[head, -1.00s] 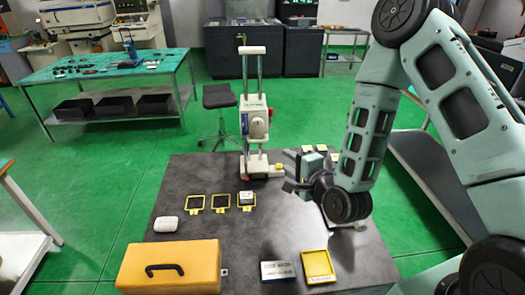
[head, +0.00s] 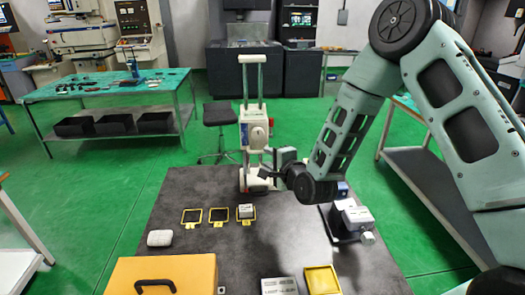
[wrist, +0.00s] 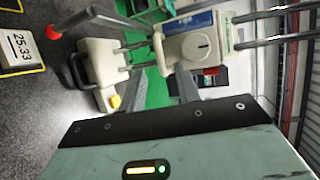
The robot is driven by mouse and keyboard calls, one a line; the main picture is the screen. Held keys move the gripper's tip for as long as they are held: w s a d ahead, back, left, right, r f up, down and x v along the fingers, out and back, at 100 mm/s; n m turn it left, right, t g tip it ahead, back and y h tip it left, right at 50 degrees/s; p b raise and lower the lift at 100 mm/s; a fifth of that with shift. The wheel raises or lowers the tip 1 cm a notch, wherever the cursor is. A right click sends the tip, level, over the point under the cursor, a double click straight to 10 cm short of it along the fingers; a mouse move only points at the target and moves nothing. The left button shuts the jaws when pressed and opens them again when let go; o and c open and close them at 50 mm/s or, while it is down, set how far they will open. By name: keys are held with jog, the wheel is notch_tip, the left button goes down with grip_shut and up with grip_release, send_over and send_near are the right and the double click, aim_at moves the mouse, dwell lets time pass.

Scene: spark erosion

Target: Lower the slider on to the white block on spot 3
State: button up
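The white block (head: 246,211) lies in the yellow-framed spot 3 (head: 247,222), rightmost of the row. In the wrist view the white block (wrist: 18,47) is cut by the left edge and reads 25.33. The slider (head: 255,130) is a white housing raised well up two upright rods, with its round dial facing forward. It shows from the side in the wrist view (wrist: 195,47). My gripper (head: 266,164) is open and empty, just right of the stand, below the slider's height. Any contact between finger and stand is unclear.
Spots 1 (head: 191,216) and 2 (head: 219,215) are empty. A white rounded item (head: 160,238), an orange case (head: 162,275), a grey box (head: 279,286) and a yellow tray (head: 321,280) lie nearer me. The table's middle is clear.

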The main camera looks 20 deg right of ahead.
aim_at(255, 130)
jog(key=shift+p+x, duration=0.65)
jog(key=shift+x, duration=1.8)
grip_shut()
